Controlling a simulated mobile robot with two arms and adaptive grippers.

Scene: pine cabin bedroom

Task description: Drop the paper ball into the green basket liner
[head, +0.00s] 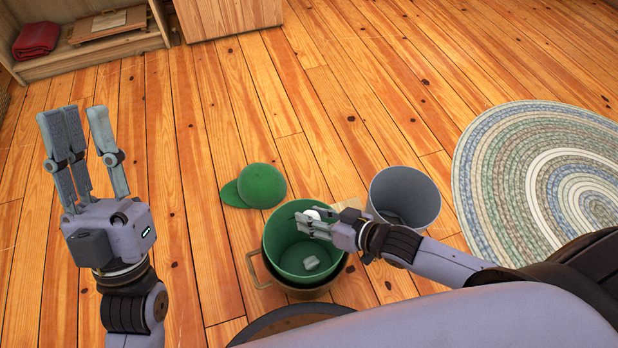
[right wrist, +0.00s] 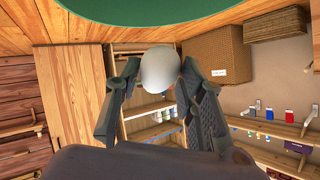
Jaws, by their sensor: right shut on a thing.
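The paper ball (right wrist: 160,67), white and rounded, is between the fingers of my right gripper (right wrist: 157,75) in the right wrist view. In the head view it shows as a small white patch (head: 312,214) at the fingertips. My right gripper (head: 306,221) is shut on it, over the opening of the green basket liner (head: 279,243). The liner stands in a dark, brown-bottomed container with side handles. A pale crumpled lump (head: 311,262) lies on the liner's floor. My left gripper (head: 80,115) is open and empty, fingers up, over bare floor at the left.
A green cap (head: 262,186) lies on the floor just behind the liner. A grey bin (head: 415,190) stands to its right, and a braided oval rug (head: 500,165) lies further right. A shelf with a red folded cloth (head: 37,39) is at the back left. Floor between is clear.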

